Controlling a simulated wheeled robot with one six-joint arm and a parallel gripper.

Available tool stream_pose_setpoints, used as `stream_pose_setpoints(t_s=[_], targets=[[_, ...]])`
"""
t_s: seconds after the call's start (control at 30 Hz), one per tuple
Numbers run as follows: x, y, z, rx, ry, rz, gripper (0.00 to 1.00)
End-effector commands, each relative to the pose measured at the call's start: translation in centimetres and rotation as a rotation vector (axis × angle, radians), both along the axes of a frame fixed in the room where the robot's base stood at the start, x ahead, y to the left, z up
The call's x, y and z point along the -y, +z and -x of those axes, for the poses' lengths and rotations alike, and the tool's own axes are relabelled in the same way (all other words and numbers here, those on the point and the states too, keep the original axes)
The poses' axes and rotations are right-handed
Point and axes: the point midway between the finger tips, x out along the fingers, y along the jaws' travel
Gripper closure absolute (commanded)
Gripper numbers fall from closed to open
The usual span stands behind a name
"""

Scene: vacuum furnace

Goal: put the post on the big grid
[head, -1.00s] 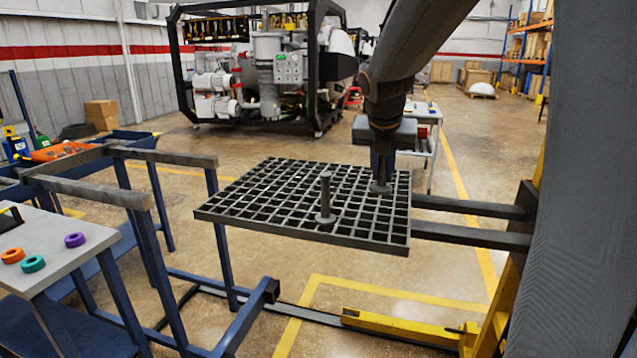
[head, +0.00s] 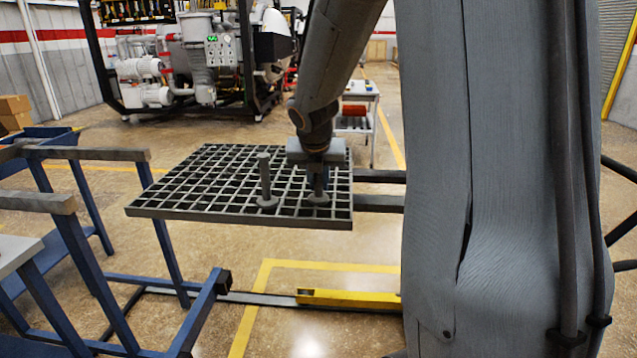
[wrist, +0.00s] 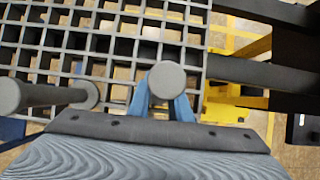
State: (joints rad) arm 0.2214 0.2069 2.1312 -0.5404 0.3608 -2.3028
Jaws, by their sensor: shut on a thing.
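My gripper (head: 318,180) is shut on a grey post (wrist: 167,78), which is upright with its round top between the blue fingers in the wrist view. In the head view the held post's round foot (head: 318,199) is at the surface of the big grid (head: 240,222), near its right front part. I cannot tell whether the foot touches the grid. A second grey post (head: 265,178) stands upright on the grid to the left of my gripper, apart from it. It also shows at the left of the wrist view (wrist: 40,96).
Dark fork bars (head: 380,204) reach the grid from the right. A blue frame with grey top rails (head: 85,153) stands to the left, with a table edge (head: 15,250) beside it. The furnace machine (head: 190,60) and a small cart (head: 358,100) are farther back.

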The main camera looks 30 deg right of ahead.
Motion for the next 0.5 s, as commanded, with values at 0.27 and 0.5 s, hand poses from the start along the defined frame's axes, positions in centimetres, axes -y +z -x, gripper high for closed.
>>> stream_pose_setpoints(t_s=[0.27, 0.5], targets=[[-0.06, -0.07, -0.01, 0.000, 0.000, 0.000, 0.77], [-0.07, -0.05, -0.02, 0.000, 0.000, -0.001, 0.63]])
